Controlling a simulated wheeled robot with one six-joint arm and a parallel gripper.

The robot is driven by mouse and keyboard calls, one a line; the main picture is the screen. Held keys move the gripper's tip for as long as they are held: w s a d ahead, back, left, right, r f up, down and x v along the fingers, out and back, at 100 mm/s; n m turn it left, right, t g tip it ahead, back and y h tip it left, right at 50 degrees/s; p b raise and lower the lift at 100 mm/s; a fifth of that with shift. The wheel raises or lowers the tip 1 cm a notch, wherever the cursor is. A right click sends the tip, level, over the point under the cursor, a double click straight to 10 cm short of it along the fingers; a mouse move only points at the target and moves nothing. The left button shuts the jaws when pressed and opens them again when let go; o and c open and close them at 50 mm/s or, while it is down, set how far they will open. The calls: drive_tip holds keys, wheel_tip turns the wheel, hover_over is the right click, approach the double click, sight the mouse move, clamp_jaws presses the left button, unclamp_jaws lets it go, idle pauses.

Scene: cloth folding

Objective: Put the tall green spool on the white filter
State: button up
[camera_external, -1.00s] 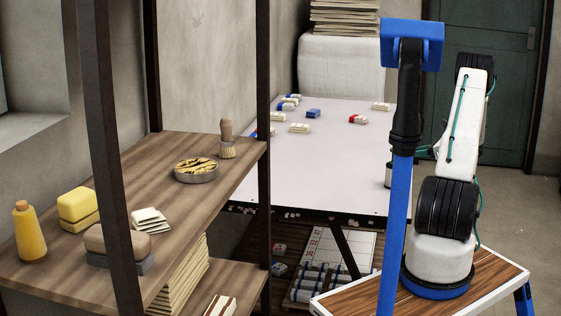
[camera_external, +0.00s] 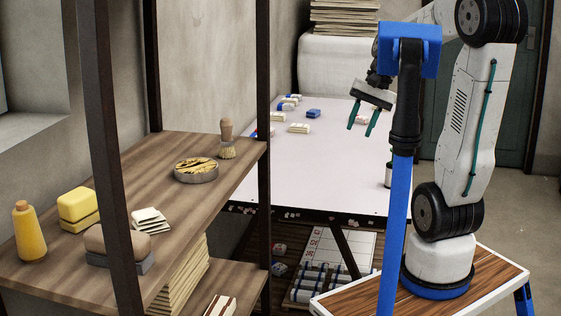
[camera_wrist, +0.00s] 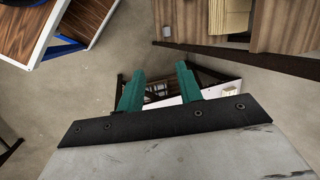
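My gripper (camera_external: 362,119) is open and empty above the far right part of the white table (camera_external: 310,180), its two teal fingers apart and pointing down. In the wrist view the fingers of my gripper (camera_wrist: 160,87) are apart, with a white surface and dark frame parts far behind them. I cannot make out a tall green spool or a white filter in either view. A small dark item with a pale band (camera_external: 388,174) stands at the table's right edge, partly hidden behind the blue post; I cannot tell what it is.
Several small red, blue and white packs lie at the table's far end, one a blue pack (camera_external: 313,113). A wooden shelf (camera_external: 120,200) on the left holds a brush (camera_external: 227,140), a round tin (camera_external: 196,171) and a yellow bottle (camera_external: 29,232). The table's near middle is clear.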

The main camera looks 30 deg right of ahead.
drive_tip(key=s+a+f+n+h, duration=0.1)
drive_tip(key=s+n+h, duration=0.3)
drive_tip(key=s, duration=1)
drive_tip(key=shift+s+a+f+n+t, duration=0.3)
drive_tip(key=shift+f+n, duration=0.2)
drive_tip(key=shift+n, duration=1.2)
